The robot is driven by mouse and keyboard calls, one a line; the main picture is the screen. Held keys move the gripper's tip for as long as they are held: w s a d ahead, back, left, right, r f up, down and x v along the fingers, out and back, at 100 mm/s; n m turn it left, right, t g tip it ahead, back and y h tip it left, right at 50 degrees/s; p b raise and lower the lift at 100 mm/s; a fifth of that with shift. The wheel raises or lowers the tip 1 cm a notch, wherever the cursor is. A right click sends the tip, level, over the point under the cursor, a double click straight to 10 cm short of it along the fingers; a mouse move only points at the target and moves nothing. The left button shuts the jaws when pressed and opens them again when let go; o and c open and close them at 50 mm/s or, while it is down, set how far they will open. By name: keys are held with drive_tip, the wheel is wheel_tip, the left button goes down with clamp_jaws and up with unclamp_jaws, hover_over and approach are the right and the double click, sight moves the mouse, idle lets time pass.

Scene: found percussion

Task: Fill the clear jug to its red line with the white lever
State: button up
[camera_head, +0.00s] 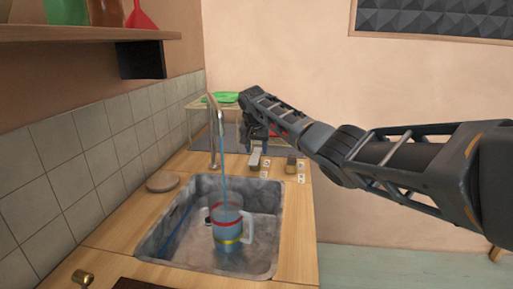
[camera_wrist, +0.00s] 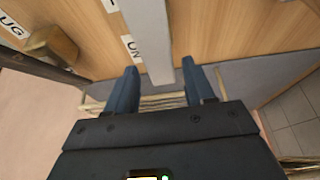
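The clear jug (camera_head: 228,232) stands upright in the sink, with a red band near its top and a yellow band lower down. A blue water stream (camera_head: 224,165) runs from the tap (camera_head: 214,130) into it. The jug looks bluish inside, but I cannot tell the exact water level against the red line. The white lever (camera_head: 255,158) is on the counter behind the sink. In the wrist view the white lever (camera_wrist: 148,38) reaches between the spread fingers of my gripper (camera_wrist: 158,88). The gripper is open, with gaps visible beside the lever; contact is not clear.
A brown lever (camera_head: 291,161) stands just right of the white one, also in the wrist view (camera_wrist: 52,45). Small labels lie by both. The stone sink (camera_head: 165,240) fills the counter's middle. A round wooden disc (camera_head: 162,181) lies at its left. A shelf (camera_head: 80,33) overhangs the left.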

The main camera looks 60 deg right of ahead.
drive_tip(key=c, duration=0.9)
drive_tip(key=shift+a+r+t+h+p, duration=0.3)
drive_tip(key=shift+h+p, duration=0.2)
drive_tip(key=shift+p, duration=0.65)
drive_tip(key=shift+s+a+f+t+h+p, duration=0.15)
drive_tip(key=shift+a+t+h+p, duration=0.15)
drive_tip(key=shift+h+p, duration=0.35)
drive_tip(key=shift+s+h, duration=0.1)
drive_tip(key=shift+h, duration=0.45)
drive_tip(key=o, duration=1.1)
drive_tip(key=shift+c, duration=0.2)
